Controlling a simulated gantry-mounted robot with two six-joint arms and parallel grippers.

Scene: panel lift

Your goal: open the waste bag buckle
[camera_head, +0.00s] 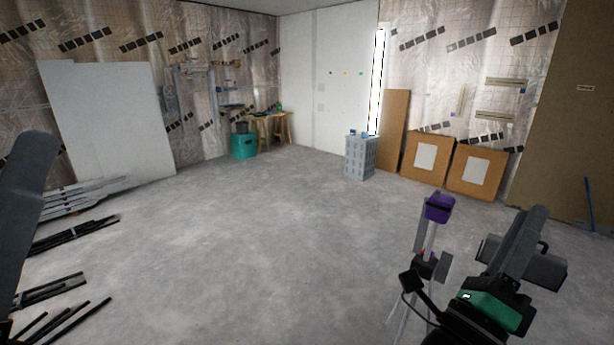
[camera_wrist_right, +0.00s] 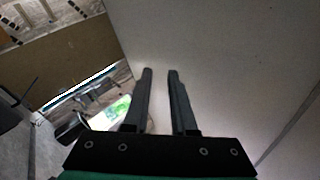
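I cannot make out a waste bag or its buckle in either view. My right gripper (camera_wrist_right: 160,73) shows in the right wrist view with its two dark fingers apart and nothing between them. In the head view my right arm is at the lower right, raised over the floor. A small purple block (camera_head: 440,207) shows at the upper end of the parts by my right wrist; I cannot tell whether it is attached or separate. Only a dark link of my left arm shows at the left edge; the left gripper is out of view.
A teal bin (camera_head: 244,147) stands by a wooden workbench (camera_head: 271,125) at the back. A grey perforated crate (camera_head: 360,158) stands near the brown boards (camera_head: 425,158). Dark strips (camera_head: 75,235) lie at left, before a white panel (camera_head: 110,120). The middle floor is clear.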

